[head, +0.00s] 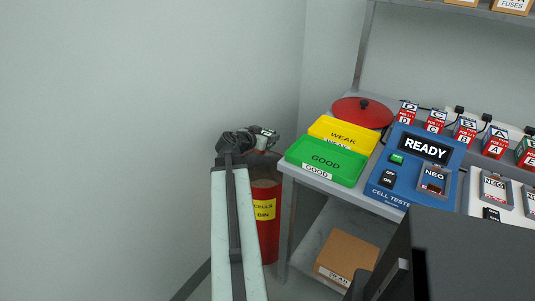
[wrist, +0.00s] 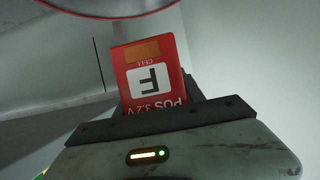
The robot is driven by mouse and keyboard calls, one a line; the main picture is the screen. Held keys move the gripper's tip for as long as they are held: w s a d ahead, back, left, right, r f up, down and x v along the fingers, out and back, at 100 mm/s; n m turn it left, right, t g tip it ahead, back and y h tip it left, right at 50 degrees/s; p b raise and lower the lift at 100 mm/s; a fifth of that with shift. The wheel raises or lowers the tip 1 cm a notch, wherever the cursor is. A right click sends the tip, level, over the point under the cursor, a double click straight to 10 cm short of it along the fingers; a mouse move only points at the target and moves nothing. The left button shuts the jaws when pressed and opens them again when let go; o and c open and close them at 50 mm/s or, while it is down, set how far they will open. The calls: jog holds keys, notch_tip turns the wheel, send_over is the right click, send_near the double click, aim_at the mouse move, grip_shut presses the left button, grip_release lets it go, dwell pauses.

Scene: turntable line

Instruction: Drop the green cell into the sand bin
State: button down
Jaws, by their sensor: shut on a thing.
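My gripper (head: 256,139) is at the end of my outstretched arm, above the sand bin (head: 266,226), a tall red bin with a yellow label and brown sand showing at its top. The gripper is shut on a cell (wrist: 152,80). In the wrist view the cell's visible face is red, with an orange patch, a white label with the letter F and "POS 3.2V". In the head view the cell (head: 267,136) is small, and green cannot be clearly made out. A curved red rim crosses the top of the wrist view, apart from the cell.
A grey bench stands right of the bin, with a green GOOD tray (head: 327,160), a yellow WEAK tray (head: 345,133), a red round lid (head: 362,112) and a blue cell tester (head: 400,190). Several cells stand behind. A cardboard box (head: 346,258) is below. A wall is left.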

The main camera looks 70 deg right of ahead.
notch_tip(320, 180, down, 6)
jog(key=b, duration=0.5)
jog(key=shift+b, duration=0.3)
jog(key=c, duration=0.6)
grip_release()
jog(key=shift+c, duration=0.2)
